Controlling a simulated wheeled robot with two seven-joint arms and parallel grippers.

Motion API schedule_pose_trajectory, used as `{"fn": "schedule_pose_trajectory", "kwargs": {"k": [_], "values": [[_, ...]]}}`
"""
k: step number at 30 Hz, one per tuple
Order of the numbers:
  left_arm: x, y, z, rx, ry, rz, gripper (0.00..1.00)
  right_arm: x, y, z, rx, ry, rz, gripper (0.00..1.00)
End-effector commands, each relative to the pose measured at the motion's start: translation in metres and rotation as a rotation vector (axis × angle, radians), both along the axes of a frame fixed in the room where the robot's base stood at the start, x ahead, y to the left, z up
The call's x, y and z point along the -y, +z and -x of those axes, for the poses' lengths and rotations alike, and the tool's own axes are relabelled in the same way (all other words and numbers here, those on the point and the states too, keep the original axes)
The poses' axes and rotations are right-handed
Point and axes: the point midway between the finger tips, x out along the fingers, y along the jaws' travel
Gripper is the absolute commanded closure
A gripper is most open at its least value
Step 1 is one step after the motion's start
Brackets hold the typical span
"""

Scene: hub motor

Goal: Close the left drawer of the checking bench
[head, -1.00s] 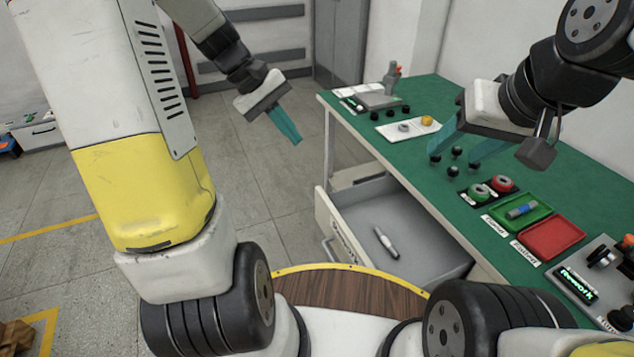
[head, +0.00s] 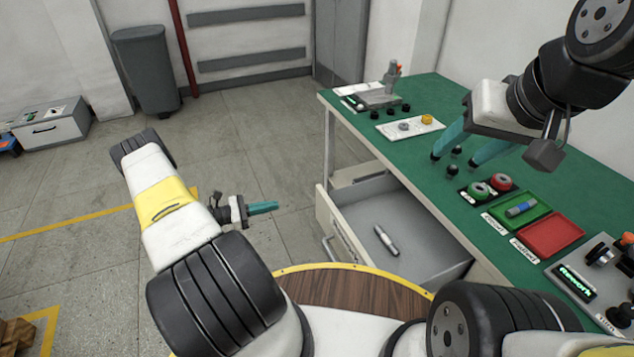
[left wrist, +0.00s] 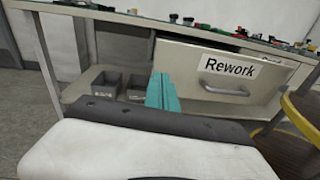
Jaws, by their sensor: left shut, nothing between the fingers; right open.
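The checking bench (head: 420,150) has a green top and stands at the right. Its left drawer (head: 400,225) is pulled open in the head view, with a marker-like grey and white item (head: 386,240) lying inside. In the left wrist view the drawer front (left wrist: 205,65) bears a "Rework" label and a bar handle (left wrist: 226,91). My left gripper (head: 276,207) is shut and empty, left of the drawer front and apart from it. Its teal fingers (left wrist: 162,92) show in the left wrist view below and left of the label. My right gripper (head: 468,150) is open above the bench top.
Green and red trays (head: 548,237), small black knobs and a fixture (head: 382,95) stand on the bench. Grey bins (left wrist: 107,84) sit on a shelf below. A round wooden surface with a yellow rim (head: 350,290) lies close below the drawer. Floor left of the drawer is clear.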

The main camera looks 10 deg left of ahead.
Motion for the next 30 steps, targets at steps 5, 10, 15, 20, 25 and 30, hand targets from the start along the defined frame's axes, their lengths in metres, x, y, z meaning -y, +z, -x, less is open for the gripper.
{"fn": "schedule_pose_trajectory", "kwargs": {"k": [5, 10, 15, 20, 25, 30], "values": [[-0.006, -0.027, 0.006, -0.020, 0.073, 0.068, 1.00, 0.000, 0.000, 0.000, 0.000, 0.000, 0.000, 0.47], [0.005, -0.028, 0.000, -0.021, 0.077, 0.074, 1.00, 0.000, 0.000, 0.000, 0.000, 0.000, 0.000, 0.47], [0.032, -0.028, -0.017, -0.021, 0.073, 0.073, 1.00, 0.000, 0.000, 0.000, 0.000, 0.000, 0.000, 0.47], [0.062, -0.028, -0.037, -0.023, 0.072, 0.073, 1.00, 0.000, 0.000, 0.000, 0.000, 0.000, 0.000, 0.47], [0.088, -0.028, -0.055, -0.021, 0.073, 0.071, 1.00, 0.000, 0.000, 0.000, 0.000, 0.000, 0.000, 0.47], [0.104, -0.028, -0.066, -0.021, 0.075, 0.071, 1.00, 0.000, 0.000, 0.000, 0.000, 0.000, 0.000, 0.47]]}}
